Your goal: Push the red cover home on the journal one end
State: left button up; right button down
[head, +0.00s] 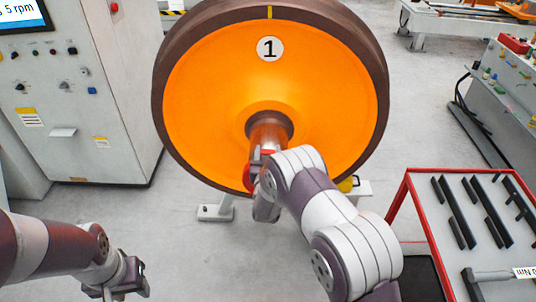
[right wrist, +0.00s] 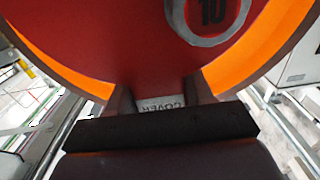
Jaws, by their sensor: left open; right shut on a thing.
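The orange wheel (head: 215,95) marked 1 faces me in the head view, with its brown journal (head: 268,133) sticking out of the hub. The red cover (head: 247,178) is at the near end of the journal, mostly hidden behind my right gripper (head: 265,200). In the right wrist view the red cover (right wrist: 120,45) fills the top, with a grey ring (right wrist: 210,38) around 10. My right gripper (right wrist: 160,98) is shut on the cover's tab, which reads COVER. How far the cover sits on the journal is hidden. My left gripper (head: 125,280) is open and empty at the lower left.
A grey control cabinet (head: 115,100) stands left of the wheel. A red-edged tool cart (head: 415,215) with black bars and a torque tool (head: 490,274) stands at the right. A grey bench (head: 500,85) is behind it. The floor between cabinet and wheel is clear.

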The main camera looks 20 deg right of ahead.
jog(key=shift+b+x, duration=1.4)
jog(key=shift+x, duration=0.3)
jog(key=shift+c, duration=1.8)
grip_release()
jog(key=shift+s+f, duration=0.1)
jog(key=shift+s, duration=0.2)
jog(key=b+v, duration=0.3)
jog(key=v, duration=0.9)
jog(key=shift+r, duration=0.25)
